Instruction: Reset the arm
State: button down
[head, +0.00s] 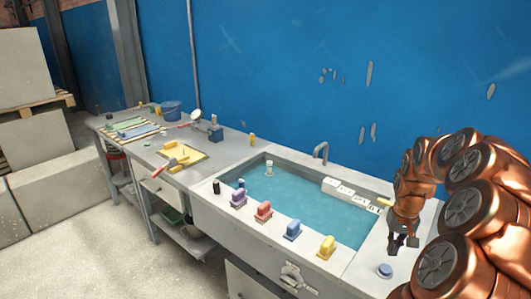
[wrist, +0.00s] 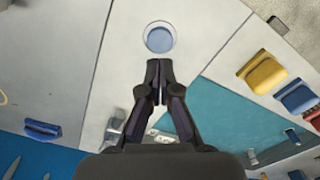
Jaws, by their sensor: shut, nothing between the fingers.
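My gripper (head: 402,243) hangs over the right end of the sink counter in the head view, at the end of my copper-coloured arm. In the wrist view my gripper (wrist: 158,98) shows with its two dark fingers together and nothing between them. A round blue button or disc (head: 385,270) with a pale rim lies on the counter below and in front of the gripper. It also shows in the wrist view as a blue disc (wrist: 159,38) just past the fingertips. The gripper appears apart from it.
A water-filled basin (head: 310,205) lies left of the gripper. Yellow (head: 326,247), blue (head: 292,230), red (head: 263,211) and purple (head: 238,198) blocks line its front edge. A blue wall (head: 300,70) rises behind.

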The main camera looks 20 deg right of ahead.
jog(key=s+a+r+n, duration=0.2)
jog(key=a+r, duration=0.1)
jog(key=a, duration=0.7)
jog(key=s+a+r+n, duration=0.1)
jog(key=s+a+r, duration=0.25)
jog(key=a, duration=0.65)
jog(key=s+a+n+g, duration=0.1)
jog(key=s+a, duration=0.5)
jog(key=s, duration=0.3)
jog(key=s+a+n, duration=0.1)
jog(key=s+a, duration=0.5)
jog(key=s, duration=0.3)
jog(key=shift+s+a+g, duration=0.15)
jog(key=shift+a+g, duration=0.15)
jog(key=shift+g, duration=0.1)
